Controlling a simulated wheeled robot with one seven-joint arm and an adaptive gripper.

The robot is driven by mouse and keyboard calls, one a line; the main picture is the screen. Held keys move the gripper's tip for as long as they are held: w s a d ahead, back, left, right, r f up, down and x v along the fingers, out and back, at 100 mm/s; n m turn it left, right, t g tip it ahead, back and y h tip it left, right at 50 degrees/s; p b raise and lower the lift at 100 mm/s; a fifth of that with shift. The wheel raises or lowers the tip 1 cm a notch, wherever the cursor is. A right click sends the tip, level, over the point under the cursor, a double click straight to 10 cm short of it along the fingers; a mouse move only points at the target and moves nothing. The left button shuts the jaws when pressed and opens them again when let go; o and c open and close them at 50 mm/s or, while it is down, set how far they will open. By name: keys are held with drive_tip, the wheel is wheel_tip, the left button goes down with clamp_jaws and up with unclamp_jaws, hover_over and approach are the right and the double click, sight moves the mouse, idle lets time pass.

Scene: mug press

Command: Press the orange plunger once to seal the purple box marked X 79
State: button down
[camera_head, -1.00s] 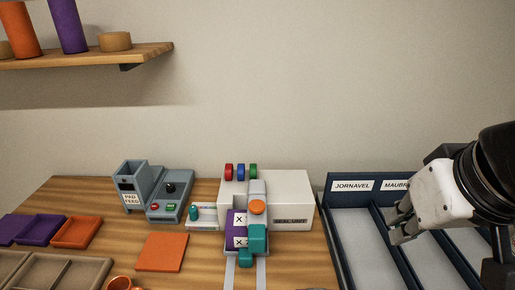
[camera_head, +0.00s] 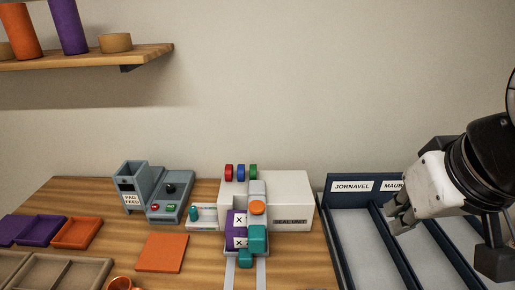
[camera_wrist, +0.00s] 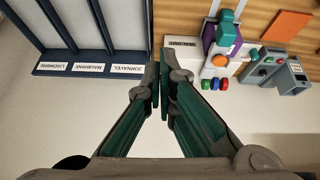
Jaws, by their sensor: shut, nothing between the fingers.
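The orange plunger (camera_head: 257,208) is a round orange cap on the white seal unit (camera_head: 292,193), under a grey cylinder. It also shows in the wrist view (camera_wrist: 220,61). The purple box (camera_head: 231,230) sits in the unit's front, left of the plunger, with white X labels; I cannot read a number. A teal block (camera_head: 258,239) covers part of its right side. My gripper (camera_head: 396,226) is shut and empty, well right of the unit and above the dark sorting bins. Its fingertips meet in the wrist view (camera_wrist: 160,88), apart from the plunger.
Dark blue bins (camera_head: 333,232) labelled JORNAVEL and others fill the right. Red, blue and green buttons (camera_head: 241,172) top the unit. A pad feed (camera_head: 131,185), an orange pad (camera_head: 162,252) and small trays (camera_head: 76,233) stand left. A shelf (camera_head: 130,53) hangs upper left.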

drive_tip(key=w+d+r+n+t+h+p, duration=0.15)
drive_tip(key=w+n, duration=0.25)
drive_tip(key=w, duration=0.8)
drive_tip(key=n+y+p, duration=0.5)
drive_tip(key=n+y, duration=0.3)
drive_tip(key=n, duration=0.5)
hover_over(255, 207)
wheel_tip(255, 207, down, 14)
drive_tip(key=shift+g, duration=0.25)
drive_tip(key=shift+f, duration=0.15)
wheel_tip(255, 207, down, 7)
drive_tip(key=b, duration=0.5)
drive_tip(key=shift+w+f, duration=0.15)
drive_tip(key=shift+f, duration=0.7)
